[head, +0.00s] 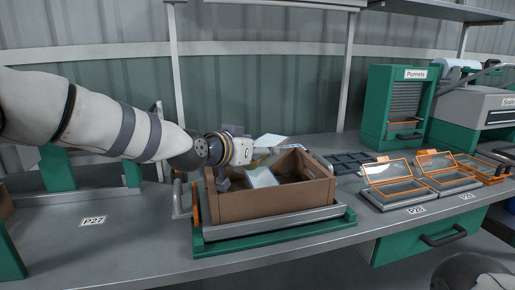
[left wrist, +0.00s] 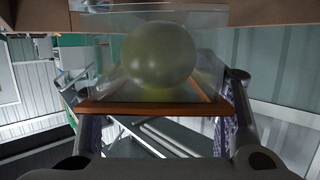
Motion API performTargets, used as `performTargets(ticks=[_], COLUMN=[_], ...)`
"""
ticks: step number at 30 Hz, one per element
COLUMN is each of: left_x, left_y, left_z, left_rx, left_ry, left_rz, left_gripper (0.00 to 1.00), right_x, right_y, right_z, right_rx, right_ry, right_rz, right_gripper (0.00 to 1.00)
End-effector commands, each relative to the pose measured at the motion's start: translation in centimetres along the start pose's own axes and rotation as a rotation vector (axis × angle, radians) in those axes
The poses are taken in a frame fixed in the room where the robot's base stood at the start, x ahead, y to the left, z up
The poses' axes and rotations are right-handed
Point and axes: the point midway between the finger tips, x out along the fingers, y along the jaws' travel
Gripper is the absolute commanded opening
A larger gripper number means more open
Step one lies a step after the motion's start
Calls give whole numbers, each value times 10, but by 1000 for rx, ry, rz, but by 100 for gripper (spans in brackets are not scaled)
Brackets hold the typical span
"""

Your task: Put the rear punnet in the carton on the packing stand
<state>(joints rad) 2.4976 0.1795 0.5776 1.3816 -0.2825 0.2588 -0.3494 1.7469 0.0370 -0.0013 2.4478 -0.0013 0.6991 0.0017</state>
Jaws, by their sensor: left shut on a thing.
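The open brown carton (head: 270,202) sits in the packing stand (head: 275,233), which has a green base, a grey front bar and orange side parts. My left gripper (head: 248,168) is over the carton's left part, shut on a clear punnet (left wrist: 165,92). In the left wrist view the punnet lies between the two fingers, with an orange-brown edge and a round yellow-green fruit (left wrist: 159,55) showing through its wall. A pale clear panel (head: 262,178) shows inside the carton in the head view; I cannot tell whether it belongs to the held punnet. My right gripper is out of view.
Orange-framed trays with raised clear lids (head: 389,187) stand right of the carton, near a dark sectioned tray (head: 350,163). A green cabinet labelled Punnets (head: 399,105) stands behind. The bench near label P27 (head: 93,221) is clear. A shelf (head: 440,9) runs overhead.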

Motion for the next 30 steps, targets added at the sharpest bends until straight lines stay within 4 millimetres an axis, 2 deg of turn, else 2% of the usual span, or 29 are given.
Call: performTargets(ticks=[15, 16, 18, 27, 30], left_x=[4, 4, 5, 6, 4], left_y=[1, 1, 1, 2, 2], left_z=[15, 16, 18, 22, 16], left_rx=[-3, -3, -4, -5, -4], left_ry=[-6, -9, -12, -20, -19], left_rz=[1, 2, 3, 5, 4], left_gripper=[32, 62, 78, 78, 78], right_x=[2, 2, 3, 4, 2], right_y=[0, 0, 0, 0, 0], right_z=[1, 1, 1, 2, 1], right_rx=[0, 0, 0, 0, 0], right_ry=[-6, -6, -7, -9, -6], right_rz=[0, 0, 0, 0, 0], right_gripper=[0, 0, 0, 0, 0])
